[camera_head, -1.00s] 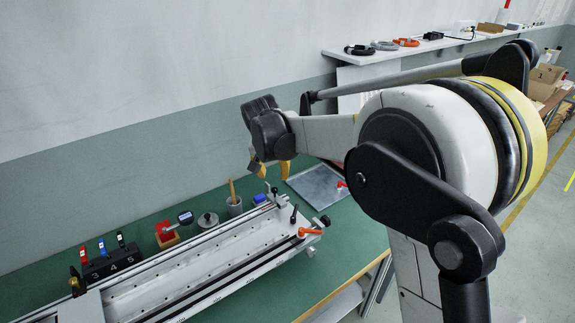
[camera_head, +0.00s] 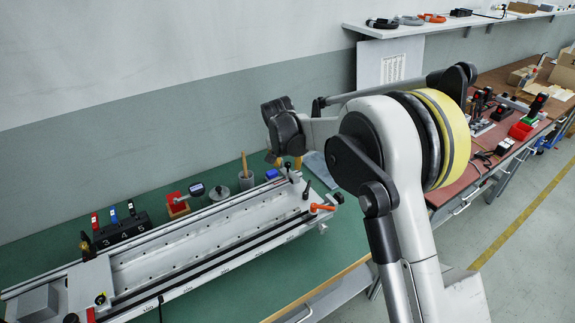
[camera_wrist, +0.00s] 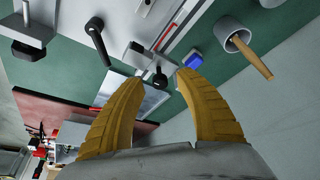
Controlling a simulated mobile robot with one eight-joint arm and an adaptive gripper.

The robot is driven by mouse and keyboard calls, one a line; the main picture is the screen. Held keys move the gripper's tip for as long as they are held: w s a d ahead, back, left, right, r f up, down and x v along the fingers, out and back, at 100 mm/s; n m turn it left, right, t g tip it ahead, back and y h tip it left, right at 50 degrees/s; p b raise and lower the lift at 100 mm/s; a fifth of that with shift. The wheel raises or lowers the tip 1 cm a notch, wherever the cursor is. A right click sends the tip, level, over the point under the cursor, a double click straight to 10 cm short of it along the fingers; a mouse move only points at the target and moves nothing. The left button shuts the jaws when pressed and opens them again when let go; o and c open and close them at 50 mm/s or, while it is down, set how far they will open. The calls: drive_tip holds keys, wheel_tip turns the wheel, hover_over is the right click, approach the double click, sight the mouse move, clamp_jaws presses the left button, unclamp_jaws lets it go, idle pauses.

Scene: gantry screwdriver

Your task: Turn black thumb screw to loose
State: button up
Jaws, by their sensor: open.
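A small black knob (camera_wrist: 160,81), which looks like the black thumb screw, sits at the end of the pale rail fixture (camera_head: 216,217). In the wrist view it shows between the fingertips of my gripper (camera_wrist: 159,75). My gripper is open, with one yellow finger on each side of the knob. I cannot tell whether the fingers touch it or are at its depth. In the head view my gripper (camera_head: 288,164) is over the far right end of the fixture, and the knob is hard to make out there.
A black lever (camera_head: 307,187) and an orange lever (camera_head: 322,207) stand on the fixture's right end. A grey cup with a wooden handle (camera_head: 246,179) and a blue block (camera_head: 271,174) are close behind. The green table (camera_head: 335,240) is clear in front.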

clamp_jaws()
